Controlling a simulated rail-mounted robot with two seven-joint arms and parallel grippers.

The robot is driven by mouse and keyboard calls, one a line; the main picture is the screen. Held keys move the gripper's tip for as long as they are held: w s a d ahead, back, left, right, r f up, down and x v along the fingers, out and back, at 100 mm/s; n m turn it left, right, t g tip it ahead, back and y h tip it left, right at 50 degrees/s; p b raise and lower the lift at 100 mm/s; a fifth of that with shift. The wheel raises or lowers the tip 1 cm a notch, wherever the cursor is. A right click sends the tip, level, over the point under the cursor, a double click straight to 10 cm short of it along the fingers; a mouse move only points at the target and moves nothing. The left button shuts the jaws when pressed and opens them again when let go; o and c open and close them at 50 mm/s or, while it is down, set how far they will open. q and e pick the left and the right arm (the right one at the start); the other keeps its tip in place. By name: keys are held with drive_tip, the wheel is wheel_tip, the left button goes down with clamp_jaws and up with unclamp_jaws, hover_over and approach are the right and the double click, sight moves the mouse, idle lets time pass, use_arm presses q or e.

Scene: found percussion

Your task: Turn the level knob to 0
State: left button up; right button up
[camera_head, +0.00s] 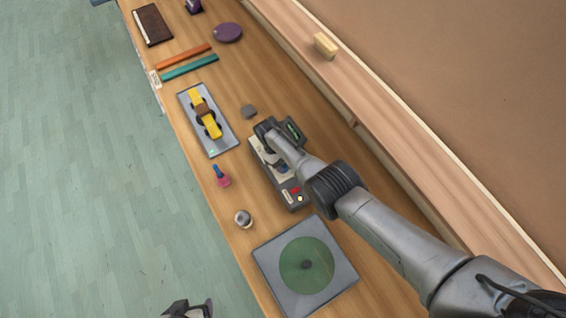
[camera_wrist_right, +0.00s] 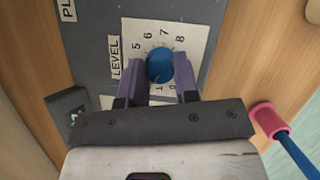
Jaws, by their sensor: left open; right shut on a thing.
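The blue level knob (camera_wrist_right: 160,66) sits on a pale dial plate (camera_wrist_right: 190,38) with printed numbers and the word LEVEL, on a dark grey device (camera_wrist_right: 95,28). My right gripper (camera_wrist_right: 158,72) is shut on the knob, one purple finger on each side. The lower part of the dial is partly hidden by the gripper, and I cannot make out a pointer mark. In the head view the device (camera_head: 299,207) lies under my right arm, which hides much of it. My left gripper (camera_head: 190,309) is open and empty at the bottom edge, partly cut off.
A grey plate with a green disc (camera_head: 288,264) lies in front of the device. A small round item (camera_head: 243,218), a pink-and-blue item (camera_head: 222,179) and a tray with a yellow thing (camera_head: 186,97) stand to its left. A raised ledge (camera_head: 375,135) runs behind.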

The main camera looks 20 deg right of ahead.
drive_tip(key=n+h+p, duration=0.1)
drive_tip(key=n, duration=0.1)
drive_tip(key=n+t+p, duration=0.1)
drive_tip(key=n, duration=0.2)
drive_tip(key=shift+s+n+h, duration=0.15)
drive_tip(key=shift+n+h, duration=0.15)
drive_tip(key=shift+h, duration=0.1)
drive_tip(key=n+t+p, duration=0.1)
drive_tip(key=n, duration=0.2)
drive_tip(key=shift+a+h+p, duration=0.1)
drive_tip(key=shift+h+p, duration=0.2)
drive_tip(key=shift+p, duration=0.1)
drive_tip(key=shift+n+t+p, duration=0.45)
drive_tip(key=shift+n+t, duration=0.05)
drive_tip(key=shift+n, duration=0.6)
drive_tip(key=shift+f, duration=0.1)
drive_tip(key=o, duration=0.9)
